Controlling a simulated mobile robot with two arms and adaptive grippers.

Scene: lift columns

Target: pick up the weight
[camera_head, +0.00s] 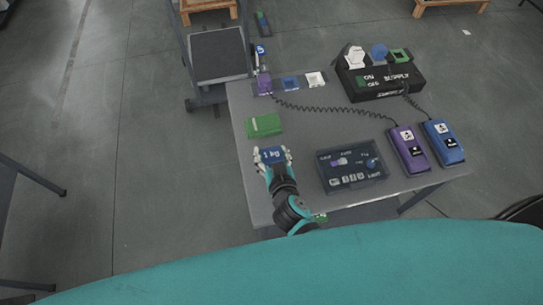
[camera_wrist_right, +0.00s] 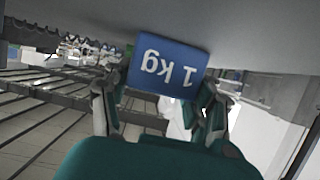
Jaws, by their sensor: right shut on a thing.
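The weight is a blue block marked "1 kg" (camera_head: 272,155). It is at the left part of the grey table in the head view. My right gripper (camera_head: 273,163) is shut on it, coming from the table's front edge. In the right wrist view the weight (camera_wrist_right: 167,65) shows its label upside down, between the fingers of the right gripper (camera_wrist_right: 160,105). I cannot tell whether the weight touches the table. My left gripper is not in view.
A grey cart (camera_head: 217,54) stands behind left.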

